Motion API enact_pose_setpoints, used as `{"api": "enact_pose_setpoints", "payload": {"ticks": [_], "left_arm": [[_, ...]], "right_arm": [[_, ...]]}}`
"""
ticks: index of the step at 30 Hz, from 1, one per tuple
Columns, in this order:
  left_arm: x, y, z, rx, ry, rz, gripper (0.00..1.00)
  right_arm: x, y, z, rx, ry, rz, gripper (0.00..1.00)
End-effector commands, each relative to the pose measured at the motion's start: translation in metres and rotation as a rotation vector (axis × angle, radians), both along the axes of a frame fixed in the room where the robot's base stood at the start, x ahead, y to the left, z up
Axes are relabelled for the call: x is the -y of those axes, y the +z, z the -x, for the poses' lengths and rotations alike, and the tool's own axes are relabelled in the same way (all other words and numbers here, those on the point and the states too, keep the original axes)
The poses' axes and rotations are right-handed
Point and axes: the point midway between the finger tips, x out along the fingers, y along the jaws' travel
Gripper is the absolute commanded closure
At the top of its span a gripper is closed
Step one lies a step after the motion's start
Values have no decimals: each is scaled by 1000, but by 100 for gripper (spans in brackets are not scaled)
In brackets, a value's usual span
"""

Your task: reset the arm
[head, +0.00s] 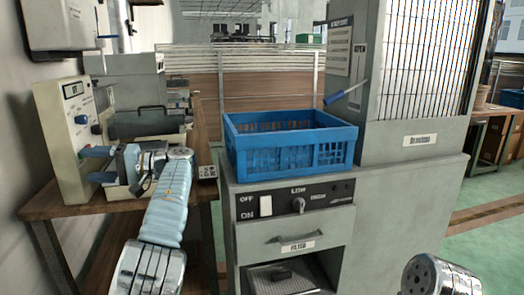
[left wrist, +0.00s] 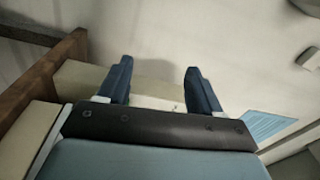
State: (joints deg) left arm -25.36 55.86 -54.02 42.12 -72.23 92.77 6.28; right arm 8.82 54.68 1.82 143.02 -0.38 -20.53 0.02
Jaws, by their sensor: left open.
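My left arm reaches in from the bottom of the head view. Its gripper (head: 97,165) points left, close in front of the cream instrument with a dial (head: 72,130) on the wooden bench. In the left wrist view the gripper (left wrist: 158,82) has its two dark blue fingers apart with nothing between them. A pale wall and a cream surface lie beyond the fingers; I cannot tell whether they touch anything. Only a metal joint of my right arm shows, at the lower right of the head view; its gripper is out of view.
A blue crate (head: 290,160) stands on the grey cabinet (head: 225,180) with switches and a drawer. A tall grey machine with a grille (head: 420,60) stands right of it. A wooden bench (head: 60,205) is at left, along the wall.

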Motion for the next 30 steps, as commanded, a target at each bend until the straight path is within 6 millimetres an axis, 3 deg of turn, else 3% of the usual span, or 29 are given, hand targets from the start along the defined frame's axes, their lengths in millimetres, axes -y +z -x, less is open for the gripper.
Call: {"api": "enact_pose_setpoints", "payload": {"ticks": [2, 11, 17, 23, 26, 30], "left_arm": [[0, -1, 0, -2, -1, 1, 35], [-18, -49, -17, -84, -59, 100, 35], [-33, -102, -29, -160, -117, 208, 35], [-44, -187, -39, -257, -203, 386, 35], [-44, -250, -37, -310, -258, 520, 35], [-26, -365, -19, -373, -348, 789, 35]], "right_arm": [[0, 0, 0, 0, 0, 0, 100], [0, 0, 0, 0, 0, 0, 100], [0, 0, 0, 0, 0, 0, 100], [0, 0, 0, 0, 0, 0, 100], [0, 0, 0, 0, 0, 0, 100], [0, 0, 0, 0, 0, 0, 100]]}}
